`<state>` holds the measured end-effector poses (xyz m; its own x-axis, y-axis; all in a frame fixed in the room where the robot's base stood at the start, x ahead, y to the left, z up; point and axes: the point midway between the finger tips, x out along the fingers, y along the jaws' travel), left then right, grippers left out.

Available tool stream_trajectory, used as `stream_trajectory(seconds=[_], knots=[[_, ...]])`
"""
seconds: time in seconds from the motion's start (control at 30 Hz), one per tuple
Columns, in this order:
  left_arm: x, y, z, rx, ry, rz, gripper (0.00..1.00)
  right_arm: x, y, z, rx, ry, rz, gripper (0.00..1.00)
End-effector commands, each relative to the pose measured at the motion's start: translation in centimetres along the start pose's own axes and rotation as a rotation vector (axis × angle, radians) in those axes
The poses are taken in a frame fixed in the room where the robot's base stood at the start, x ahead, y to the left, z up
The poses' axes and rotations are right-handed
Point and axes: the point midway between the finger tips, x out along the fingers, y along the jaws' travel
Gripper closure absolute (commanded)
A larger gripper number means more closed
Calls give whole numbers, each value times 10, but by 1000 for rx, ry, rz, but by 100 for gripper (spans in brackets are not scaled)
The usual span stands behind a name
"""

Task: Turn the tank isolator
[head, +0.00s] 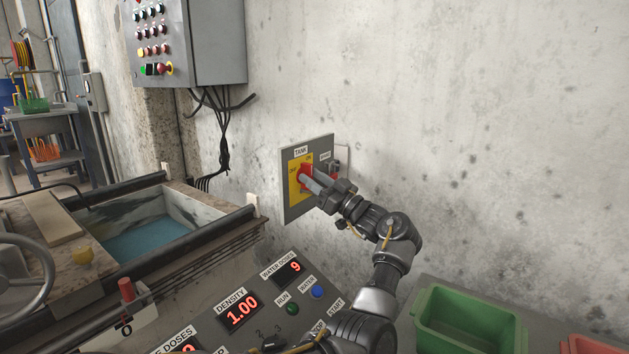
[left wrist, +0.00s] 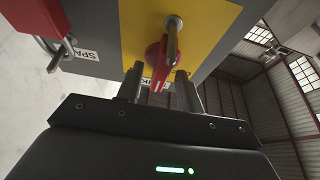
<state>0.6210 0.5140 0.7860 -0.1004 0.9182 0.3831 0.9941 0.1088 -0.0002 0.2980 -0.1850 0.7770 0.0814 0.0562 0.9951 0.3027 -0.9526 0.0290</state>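The tank isolator has a red handle (head: 305,173) on a yellow plate (head: 293,191), on a grey wall panel labelled TANK (head: 300,151). My left gripper (head: 312,181) is at the handle, its fingers pointing at the panel. In the left wrist view the red handle (left wrist: 154,56) lies between the two fingertips (left wrist: 158,76) on the yellow plate (left wrist: 205,35). The fingers stand apart on either side of it and do not look closed on it. Contact is hard to tell. A metal rod (left wrist: 172,38) stands out near the handle. My right gripper is not in view.
A control cabinet (head: 215,45) with hanging cables is at upper left. A console with a density display (head: 241,311) lies below. A green bin (head: 468,325) stands at lower right.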

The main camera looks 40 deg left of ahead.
Motion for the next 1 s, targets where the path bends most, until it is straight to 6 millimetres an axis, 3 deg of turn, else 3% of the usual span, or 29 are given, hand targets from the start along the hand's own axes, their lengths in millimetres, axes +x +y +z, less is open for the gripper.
stream_trajectory(seconds=[0.03,0.27,0.67,1.0], knots=[[0,0,0,0,0,0,69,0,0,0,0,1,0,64],[0,0,0,0,0,0,99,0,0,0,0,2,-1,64],[-2,0,3,-51,-2,-22,100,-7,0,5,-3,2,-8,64],[-3,1,5,-283,-4,-118,100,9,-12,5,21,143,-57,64]])
